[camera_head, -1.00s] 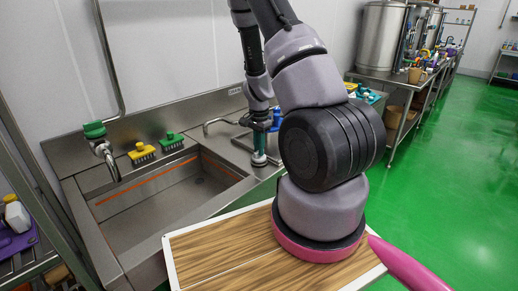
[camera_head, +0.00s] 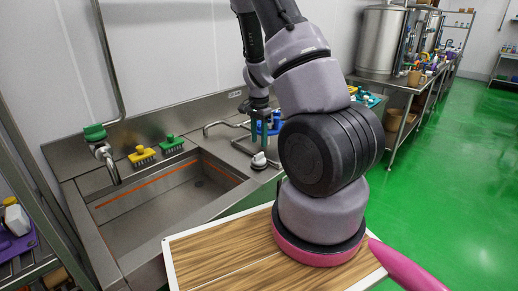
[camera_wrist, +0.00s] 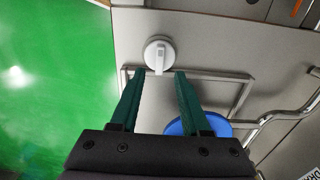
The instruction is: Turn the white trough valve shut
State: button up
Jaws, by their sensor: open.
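The white trough valve (camera_wrist: 159,50) is a round pale knob with a raised bar across it, on the steel counter top. In the wrist view its bar runs roughly up and down the picture. In the head view the valve (camera_head: 259,160) sits to the right of the sink basin, near the counter's front edge. My gripper (camera_wrist: 160,75) is open and empty, with its two green fingers spread. In the wrist view the fingertips point toward the valve, one to each side of its bar's lower end. I see no contact, and the height gap is hard to judge.
A bent steel pipe frame (camera_wrist: 216,75) and a blue round object (camera_wrist: 182,127) are close to the fingers. The sink basin (camera_head: 165,190) is left of the valve, with yellow (camera_head: 142,156) and green (camera_head: 170,143) brushes behind it. Green floor lies to the right.

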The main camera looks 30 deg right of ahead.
notch_tip(320, 180, up, 5)
jog(key=shift+r, duration=0.1)
dwell(0.6)
notch_tip(320, 180, up, 10)
jog(key=f+n+t+y, duration=0.1)
jog(key=n+t, duration=0.1)
send_over(259, 154)
jog(key=s+a, duration=0.1)
jog(key=a, duration=0.4)
jog(key=s+a+r+n+t+y, duration=0.1)
jog(key=s+a+r, duration=0.1)
jog(key=r, duration=0.3)
jog(key=s+a+r+n, duration=0.1)
jog(key=s+r+n, duration=0.15)
jog(key=r, duration=0.25)
jog(key=s+a+r+n+t, duration=0.4)
jog(key=s+r, duration=0.7)
jog(key=s, duration=0.3)
jog(key=shift+a, duration=0.55)
jog(key=shift+n, duration=0.25)
